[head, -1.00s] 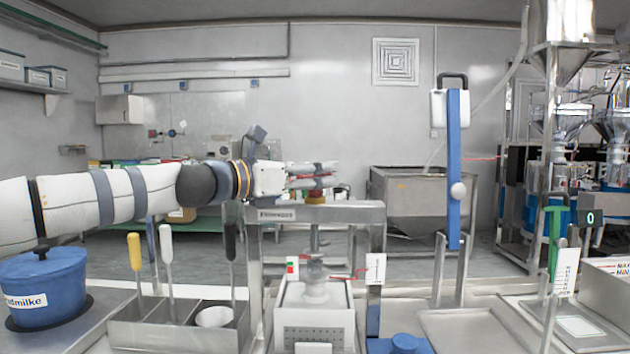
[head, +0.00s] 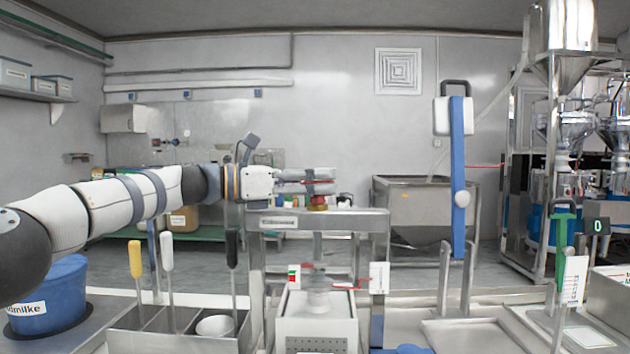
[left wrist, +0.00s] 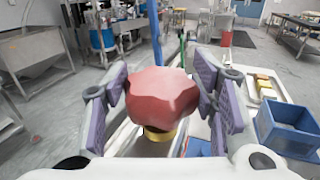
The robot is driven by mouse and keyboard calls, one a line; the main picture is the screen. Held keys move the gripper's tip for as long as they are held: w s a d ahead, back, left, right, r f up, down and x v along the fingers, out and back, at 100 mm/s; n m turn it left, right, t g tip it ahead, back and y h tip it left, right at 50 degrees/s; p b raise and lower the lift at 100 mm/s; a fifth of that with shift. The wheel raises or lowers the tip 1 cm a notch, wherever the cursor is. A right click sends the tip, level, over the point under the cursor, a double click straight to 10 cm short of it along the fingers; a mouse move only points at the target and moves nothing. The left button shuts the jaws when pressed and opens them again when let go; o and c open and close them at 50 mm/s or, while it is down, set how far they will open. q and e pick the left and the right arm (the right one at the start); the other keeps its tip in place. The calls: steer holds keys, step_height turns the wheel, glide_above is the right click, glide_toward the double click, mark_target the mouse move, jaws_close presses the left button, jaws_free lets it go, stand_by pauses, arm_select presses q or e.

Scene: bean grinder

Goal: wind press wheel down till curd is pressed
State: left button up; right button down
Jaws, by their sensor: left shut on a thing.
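The press wheel is a red, lobed knob (left wrist: 162,95) on a brass collar, seen large in the left wrist view. My left gripper (head: 318,181) reaches in from the left above the press crossbar (head: 345,221). Its purple-padded fingers stand on both sides of the wheel, and it is shut on it. The press screw (head: 317,245) runs down from the crossbar. The curd cannot be told apart. My right gripper is not in view.
A blue pot (head: 48,297) stands at the left. A steel caddy (head: 175,345) with several handled tools is left of the press. A tall blue lever (head: 457,170) rises right of the press, with a steel tub (head: 410,205) behind.

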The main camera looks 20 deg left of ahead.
arm_select(q)
steer(key=shift+f, duration=0.1)
steer(key=o, duration=1.2)
steer(key=v, duration=1.2)
